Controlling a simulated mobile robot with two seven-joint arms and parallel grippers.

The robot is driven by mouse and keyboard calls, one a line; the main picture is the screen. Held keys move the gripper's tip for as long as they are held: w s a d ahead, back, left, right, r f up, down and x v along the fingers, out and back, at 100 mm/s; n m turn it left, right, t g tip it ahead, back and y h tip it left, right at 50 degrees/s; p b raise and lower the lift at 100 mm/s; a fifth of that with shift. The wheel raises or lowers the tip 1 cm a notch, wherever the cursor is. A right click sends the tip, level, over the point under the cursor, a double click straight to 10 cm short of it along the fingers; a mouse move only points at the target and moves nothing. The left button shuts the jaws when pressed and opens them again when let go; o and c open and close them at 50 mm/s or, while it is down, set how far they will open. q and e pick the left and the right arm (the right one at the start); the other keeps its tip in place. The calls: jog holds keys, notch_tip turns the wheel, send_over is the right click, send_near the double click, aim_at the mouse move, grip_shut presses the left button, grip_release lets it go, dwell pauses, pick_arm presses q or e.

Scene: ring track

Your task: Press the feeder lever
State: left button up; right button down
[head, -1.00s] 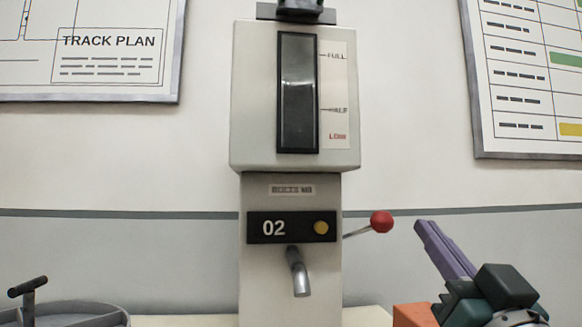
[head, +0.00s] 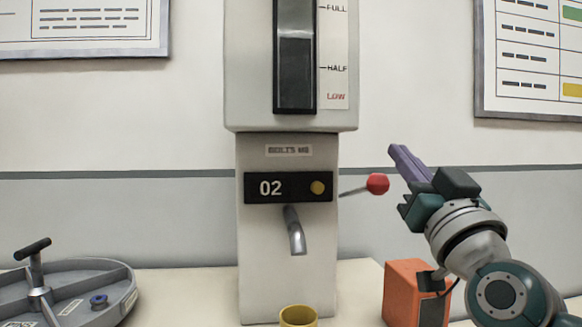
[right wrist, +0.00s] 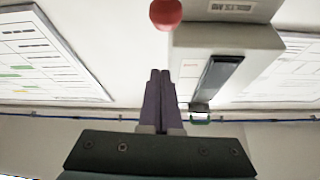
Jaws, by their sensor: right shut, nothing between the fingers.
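The feeder (head: 288,235) is a tall pale dispenser with a dark level window, a display reading 02 and a metal spout. Its lever is a thin rod with a red ball knob (head: 377,184) on the feeder's right side, pointing right and slightly up. The knob also shows at the top of the right wrist view (right wrist: 166,12). My right gripper (head: 394,150), with purple fingers, is shut and empty. In the head view its tips are just right of and above the knob, with a gap in the picture. My left gripper is not in view.
A yellow cup (head: 298,317) stands below the spout. A grey round tray (head: 110,283) with a handle and a small blue ring is at the left. An orange box (head: 400,290) sits behind my right arm. Boards hang on the wall.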

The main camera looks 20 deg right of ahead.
jog(key=w, duration=0.1)
jog(key=w+f+b, duration=0.1)
jog(key=w+f, duration=0.1)
jog(key=shift+w+d+f, duration=0.15)
jog(key=shift+w+d, duration=0.1)
jog(key=shift+w, duration=0.15)
jog(key=shift+b, duration=0.3)
